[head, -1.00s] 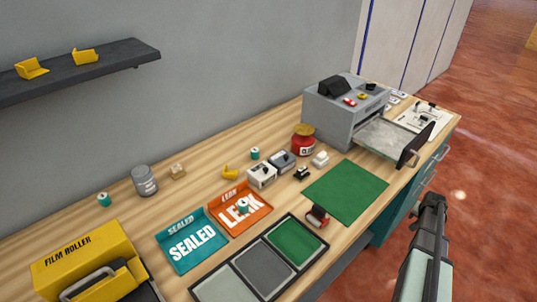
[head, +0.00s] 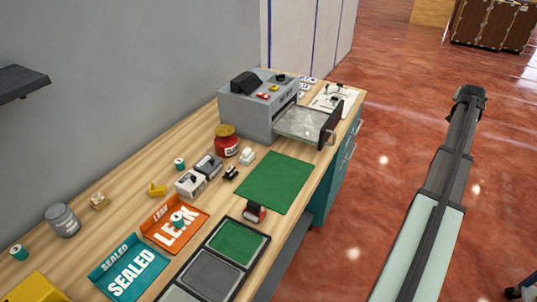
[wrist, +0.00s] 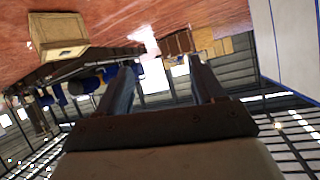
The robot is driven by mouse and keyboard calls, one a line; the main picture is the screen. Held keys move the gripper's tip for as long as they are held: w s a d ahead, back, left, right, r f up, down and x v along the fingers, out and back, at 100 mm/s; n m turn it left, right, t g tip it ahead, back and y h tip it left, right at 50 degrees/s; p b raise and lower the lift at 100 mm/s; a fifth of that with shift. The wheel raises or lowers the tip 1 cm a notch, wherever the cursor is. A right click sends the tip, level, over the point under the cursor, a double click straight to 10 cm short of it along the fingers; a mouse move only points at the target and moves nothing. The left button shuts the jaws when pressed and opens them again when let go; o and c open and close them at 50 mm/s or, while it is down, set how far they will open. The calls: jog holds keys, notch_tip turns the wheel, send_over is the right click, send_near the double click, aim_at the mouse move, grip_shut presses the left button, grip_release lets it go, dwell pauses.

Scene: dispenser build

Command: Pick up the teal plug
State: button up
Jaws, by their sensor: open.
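Three small teal-and-white cylinders that could be the teal plug show in the head view. One teal plug (head: 179,164) stands near the wall, behind the white and grey boxes. Another teal piece (head: 178,218) is on the orange LEAK tray (head: 158,239). A third teal piece (head: 18,252) stands at the far left beside the grey can. My gripper (wrist: 165,82) is open and empty in the wrist view, facing the room and away from the bench. In the head view my arm reaches out over the floor, right of the bench, far from all three pieces.
The bench holds a grey machine (head: 248,110) with an extended drawer, a red jar (head: 226,142), a green mat (head: 273,183), a teal SEALED tray (head: 130,275), a sectioned black tray (head: 259,243) and a grey can (head: 62,221). Open floor (head: 400,130) lies right of the bench.

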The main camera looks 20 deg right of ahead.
notch_tip(320, 180, up, 8)
jog(key=w+a, duration=0.2)
jog(key=w, duration=0.1)
jog(key=w+a+f+n+y, duration=0.2)
jog(key=w+a, duration=0.4)
jog(key=a, duration=0.4)
jog(key=w+a+f+n+y, duration=0.1)
jog(key=w+a+n+y, duration=0.1)
jog(key=w+a, duration=0.6)
jog(key=n+g+y, duration=0.6)
jog(key=n+g, duration=0.1)
jog(key=n, duration=1.9)
send_over(179, 161)
notch_tip(179, 161, down, 12)
jog(key=f, duration=0.8)
jog(key=shift+d, duration=0.2)
jog(key=shift+a+f, duration=0.15)
jog(key=shift+f, duration=1.2)
jog(key=shift+a+f, duration=0.1)
jog(key=shift+f, duration=1.25)
